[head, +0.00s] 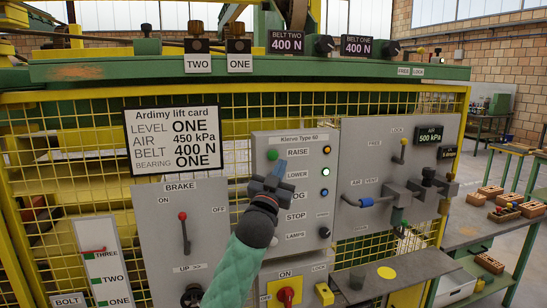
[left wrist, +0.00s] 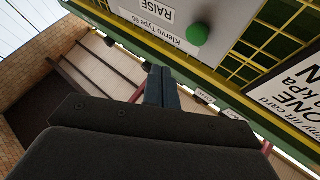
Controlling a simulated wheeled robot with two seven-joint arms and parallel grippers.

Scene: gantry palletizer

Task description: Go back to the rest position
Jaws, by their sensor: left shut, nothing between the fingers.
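My left gripper (head: 279,170) is shut and empty in front of the grey Klervo Type 60 panel (head: 296,140). In the head view it covers part of the button column, just below the green RAISE button (head: 272,154). I cannot tell whether it touches the panel. My left arm, in a green sleeve, reaches up to it from the bottom. In the left wrist view the closed fingers (left wrist: 161,86) show beside the panel, with the green button (left wrist: 198,33) above and to their right. My right gripper is not in view.
A brake lever (head: 184,232) with a red knob is left of my arm. An air valve panel (head: 395,170) with projecting fittings is at right. A yellow mesh guard (head: 85,150) stands behind. A small shelf (head: 405,272) juts out below; a bench with wooden blocks is far right.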

